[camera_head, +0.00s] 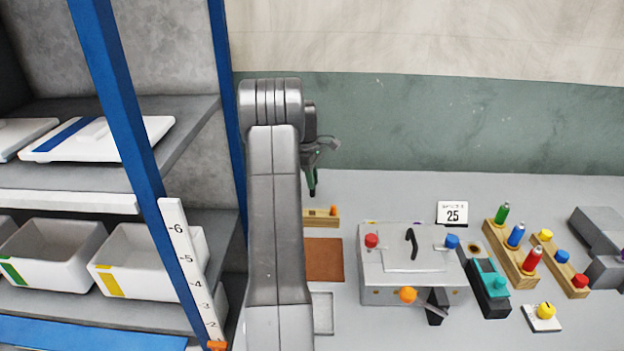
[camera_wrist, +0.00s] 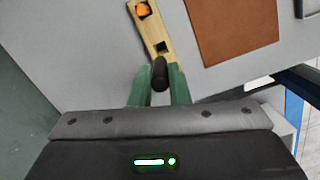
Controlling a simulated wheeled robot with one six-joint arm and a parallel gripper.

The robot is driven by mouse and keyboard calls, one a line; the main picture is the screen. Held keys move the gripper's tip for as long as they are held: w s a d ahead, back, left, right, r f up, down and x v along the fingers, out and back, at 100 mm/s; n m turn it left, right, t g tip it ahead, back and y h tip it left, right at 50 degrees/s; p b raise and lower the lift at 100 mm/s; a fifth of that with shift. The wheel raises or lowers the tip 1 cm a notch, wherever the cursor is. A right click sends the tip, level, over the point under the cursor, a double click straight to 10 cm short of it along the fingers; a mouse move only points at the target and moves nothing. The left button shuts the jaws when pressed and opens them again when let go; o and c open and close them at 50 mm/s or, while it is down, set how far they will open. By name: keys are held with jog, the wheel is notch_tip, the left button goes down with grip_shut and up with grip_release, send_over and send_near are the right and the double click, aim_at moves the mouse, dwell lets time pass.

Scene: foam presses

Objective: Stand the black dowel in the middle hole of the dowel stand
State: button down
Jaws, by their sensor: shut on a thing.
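The dowel stand is a narrow wooden block (camera_wrist: 151,27), with an orange piece (camera_wrist: 143,9) at its far end and a dark square hole (camera_wrist: 161,47) nearer my gripper. In the head view, part of the stand (camera_head: 320,222) shows beside my arm, which may hide its left end. My gripper (camera_wrist: 159,88) has green fingers shut on the black dowel (camera_wrist: 159,72). The dowel overlaps the stand's near end in the wrist view; its lower end and any hole beneath are hidden. In the head view my gripper (camera_head: 312,181) points down behind the stand.
A brown mat (camera_head: 323,260) lies in front of the stand. A grey press (camera_head: 385,264) with coloured knobs stands to the right. Further right are wooden blocks with coloured pegs (camera_head: 516,254) and a teal device (camera_head: 489,284). Shelving with a blue post (camera_head: 120,100) stands left.

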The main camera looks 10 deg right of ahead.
aim_at(312, 196)
jog(key=shift+r+p, duration=0.1)
jog(key=shift+p, duration=0.2)
jog(key=shift+f+b, duration=1.55)
jog(key=shift+f, duration=1.45)
jog(key=shift+f+b, duration=0.95)
jog(key=shift+f, duration=1.5)
jog(key=c, duration=1.3)
grip_release()
notch_tip(312, 196, up, 14)
jog(key=a+b, duration=0.1)
jog(key=shift+w+a, duration=0.2)
jog(key=shift+w, duration=0.25)
jog(key=shift+f, duration=0.2)
jog(key=f, duration=0.4)
jog(key=d+f, duration=0.1)
jog(key=f, duration=0.4)
jog(key=s+f+p, duration=0.1)
jog(key=f, duration=0.3)
jog(key=shift+d+f, duration=0.2)
jog(key=shift+f, duration=0.15)
jog(key=shift+r, duration=0.3)
